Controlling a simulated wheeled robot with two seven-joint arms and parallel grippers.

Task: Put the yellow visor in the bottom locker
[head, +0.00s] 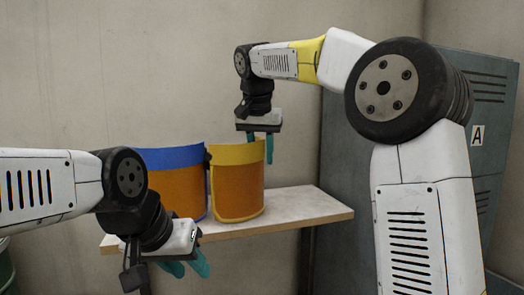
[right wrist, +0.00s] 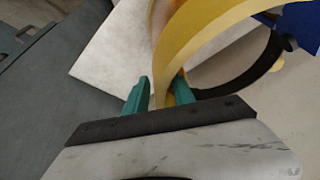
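The yellow visor (head: 237,188), an orange curved shield with a yellow rim, stands upright on the wooden shelf (head: 300,208). My right gripper (head: 260,149) points down over the visor's right edge with its teal fingers apart. In the right wrist view, the visor's yellow rim (right wrist: 195,32) passes between the fingers (right wrist: 160,92), with a gap on the left finger's side. My left gripper (head: 189,268) is open and empty in front of the shelf's left part. A grey-blue metal locker (head: 345,150) stands at the right, marked "A"; its lower part is mostly hidden behind my right arm.
A blue-rimmed orange visor (head: 172,160) stands on the shelf just left of the yellow one. The shelf's right end is bare. A green rounded object (head: 6,270) shows at the lower left edge. A plain wall is behind the shelf.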

